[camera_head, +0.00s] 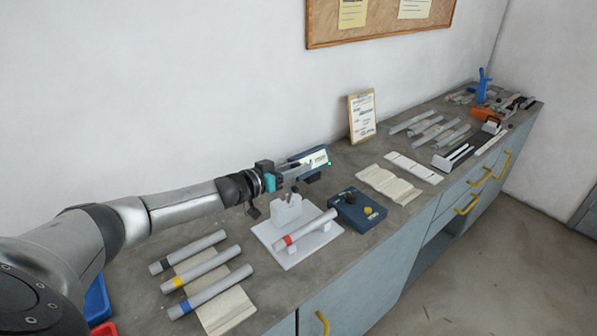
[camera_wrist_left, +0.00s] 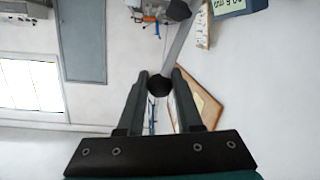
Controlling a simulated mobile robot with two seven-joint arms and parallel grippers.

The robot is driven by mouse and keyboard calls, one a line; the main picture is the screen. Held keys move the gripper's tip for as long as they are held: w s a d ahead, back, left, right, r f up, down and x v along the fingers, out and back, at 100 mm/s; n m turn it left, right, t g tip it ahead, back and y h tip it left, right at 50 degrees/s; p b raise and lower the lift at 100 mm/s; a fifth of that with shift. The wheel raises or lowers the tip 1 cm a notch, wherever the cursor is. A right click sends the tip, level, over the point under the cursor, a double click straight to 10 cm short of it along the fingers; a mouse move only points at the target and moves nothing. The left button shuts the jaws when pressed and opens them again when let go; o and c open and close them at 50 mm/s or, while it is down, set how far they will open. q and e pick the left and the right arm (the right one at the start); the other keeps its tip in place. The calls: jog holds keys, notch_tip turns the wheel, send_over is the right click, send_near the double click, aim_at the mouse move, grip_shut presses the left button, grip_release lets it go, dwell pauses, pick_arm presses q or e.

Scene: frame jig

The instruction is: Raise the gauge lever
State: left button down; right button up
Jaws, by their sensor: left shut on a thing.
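The gauge (camera_head: 306,158) is a dark housing with a pale display, above the white fixture block (camera_head: 287,208) in the head view. Its display (camera_wrist_left: 229,5) also shows at the top right of the left wrist view, reading about 80.5 mm. The grey gauge lever (camera_wrist_left: 182,38) slants down there to a dark round knob (camera_wrist_left: 158,86). My left gripper (camera_head: 303,170) is at the gauge, and its fingers are shut on the knob, one on each side. The gripper hides much of the lever in the head view. My right gripper is not in view.
A red-banded tube (camera_head: 305,231) rests on the white fixture plate (camera_head: 305,249). A dark blue box (camera_head: 346,210) with a yellow knob stands right of it. Three banded tubes (camera_head: 202,262) lie front left. A framed card (camera_head: 362,116) stands behind, right of the gauge.

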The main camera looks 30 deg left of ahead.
pick_arm(q)
jog(key=shift+a, duration=0.15)
jog(key=c, duration=0.6)
grip_release()
jog(key=shift+s+a, duration=0.15)
jog(key=shift+s, duration=0.4)
jog(key=shift+p+v, duration=1.25)
jog(key=shift+v, duration=5.8)
jog(key=shift+r, duration=0.1)
